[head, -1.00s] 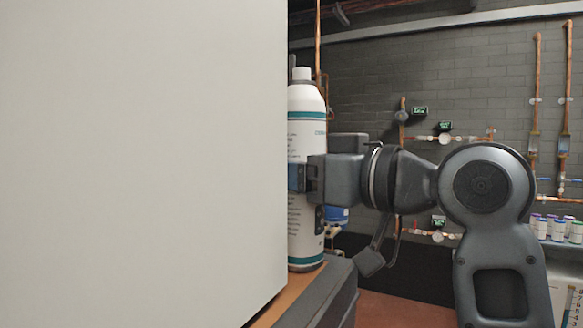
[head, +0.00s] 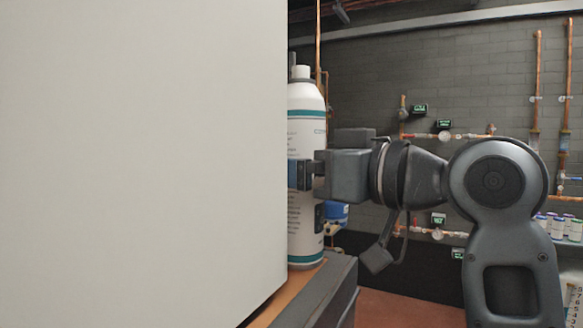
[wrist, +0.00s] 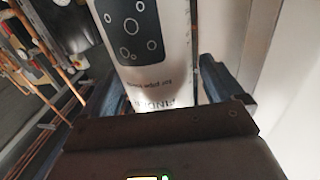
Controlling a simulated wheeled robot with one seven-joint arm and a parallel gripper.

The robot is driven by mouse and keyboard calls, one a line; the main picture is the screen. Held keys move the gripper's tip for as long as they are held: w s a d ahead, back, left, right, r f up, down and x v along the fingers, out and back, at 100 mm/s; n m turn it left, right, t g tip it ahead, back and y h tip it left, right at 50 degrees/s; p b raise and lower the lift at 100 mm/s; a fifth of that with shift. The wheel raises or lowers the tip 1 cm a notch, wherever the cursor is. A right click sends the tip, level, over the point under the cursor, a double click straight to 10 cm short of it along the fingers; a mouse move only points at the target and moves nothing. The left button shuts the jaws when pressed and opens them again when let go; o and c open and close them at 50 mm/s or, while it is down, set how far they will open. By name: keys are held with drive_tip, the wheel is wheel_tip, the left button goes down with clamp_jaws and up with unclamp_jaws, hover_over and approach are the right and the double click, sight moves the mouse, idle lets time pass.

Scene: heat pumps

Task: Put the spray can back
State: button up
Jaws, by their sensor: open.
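The spray can (head: 306,125) is white with teal bands and a white cap. It stands upright on a wooden-topped surface (head: 290,295), close beside a large pale panel that hides its left edge in the head view. My gripper (head: 304,175) is level with the middle of the can, with its fingers at the can's side. In the wrist view the can (wrist: 155,50) stands between my two open fingers (wrist: 160,90), with a gap visible on the right side. Whether the left finger touches the can I cannot tell.
The large pale panel (head: 140,160) fills the left half of the head view, very close to the can. A brick wall with copper pipes (head: 537,100) is behind. Several small cans (head: 560,226) stand on a shelf at the right.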

drive_tip(key=b+v, duration=0.1)
drive_tip(key=v, duration=1)
drive_tip(key=shift+d+f, duration=0.1)
drive_tip(key=shift+f, duration=0.05)
